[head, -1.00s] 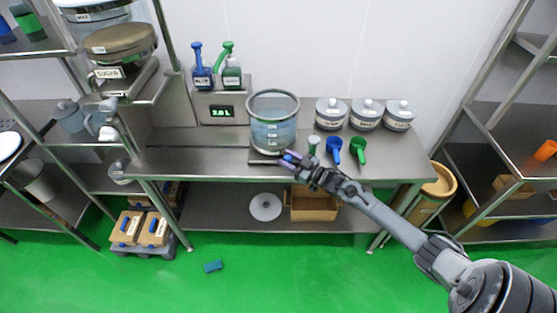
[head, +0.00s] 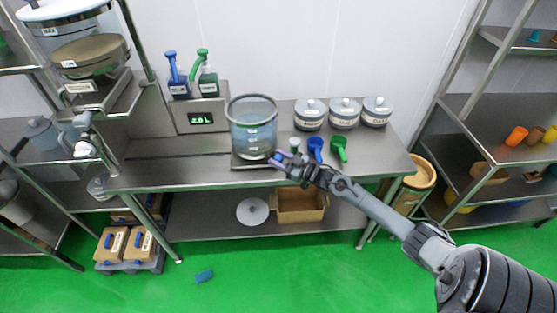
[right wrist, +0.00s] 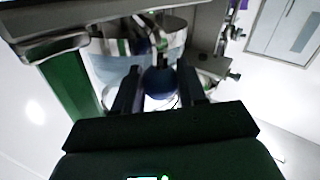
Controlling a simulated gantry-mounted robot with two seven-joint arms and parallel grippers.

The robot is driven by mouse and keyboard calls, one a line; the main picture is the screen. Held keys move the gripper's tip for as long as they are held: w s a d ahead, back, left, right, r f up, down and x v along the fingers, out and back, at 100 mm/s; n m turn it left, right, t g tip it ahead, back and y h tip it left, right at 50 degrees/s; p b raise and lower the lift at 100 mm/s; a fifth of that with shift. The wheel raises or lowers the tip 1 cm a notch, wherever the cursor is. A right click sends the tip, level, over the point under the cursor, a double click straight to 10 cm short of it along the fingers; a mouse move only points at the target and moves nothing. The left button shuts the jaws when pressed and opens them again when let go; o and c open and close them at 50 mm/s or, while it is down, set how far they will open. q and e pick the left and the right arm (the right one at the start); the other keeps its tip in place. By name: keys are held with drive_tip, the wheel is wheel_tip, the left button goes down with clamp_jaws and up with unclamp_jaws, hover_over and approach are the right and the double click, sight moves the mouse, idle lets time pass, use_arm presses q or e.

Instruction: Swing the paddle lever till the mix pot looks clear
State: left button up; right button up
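The mix pot (head: 252,128) is a clear round vessel with a grey rim and pale bluish, see-through contents, standing on the steel bench. My right gripper (head: 282,160) is low at the pot's front right. In the right wrist view, the dark blue round knob of the paddle lever (right wrist: 160,82) sits between my two dark fingers, which appear closed against its sides. Part of the pot (right wrist: 108,68) shows behind the fingers. The rest of the lever is mostly hidden by the gripper and pot. My left gripper is not in view.
A blue scoop (head: 316,148) and a green scoop (head: 339,147) lie right of my gripper. Lidded jars (head: 344,113) stand behind them. Blue and green pump bottles (head: 207,82) are at back left.

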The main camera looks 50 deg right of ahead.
drive_tip(key=o, duration=0.4)
drive_tip(key=shift+d+r, duration=0.1)
drive_tip(key=shift+d, duration=0.05)
drive_tip(key=shift+c, duration=0.2)
drive_tip(key=shift+s, duration=0.1)
drive_tip(key=s+p, duration=0.1)
drive_tip(key=s, duration=0.9)
drive_tip(key=shift+s+d, duration=0.25)
drive_tip(key=shift+d, duration=0.2)
